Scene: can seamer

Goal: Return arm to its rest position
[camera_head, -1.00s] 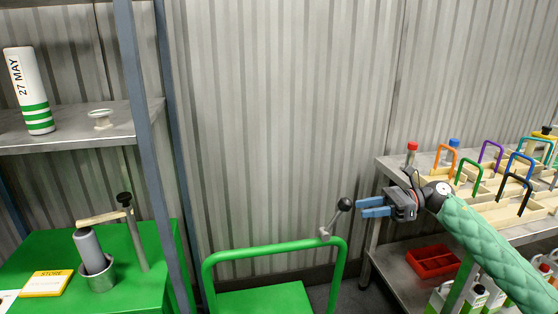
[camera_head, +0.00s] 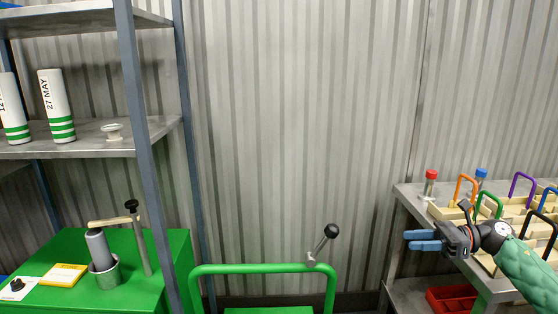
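My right gripper (camera_head: 407,240) reaches in from the right on my green-sleeved arm (camera_head: 528,270). Its two blue fingers point left, with a narrow gap and nothing between them. In the picture it lies to the right of a lever with a black knob (camera_head: 331,231), in front of the left end of the workbench (camera_head: 405,205). My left gripper and arm are not in view.
A green trolley rail (camera_head: 240,269) stands in the middle. A shelf (camera_head: 90,142) at left holds white cans with green stripes (camera_head: 57,105). A seamer with a grey cylinder (camera_head: 99,250) sits on a green table (camera_head: 170,245). The bench carries coloured handles and a red tray (camera_head: 452,299) below.

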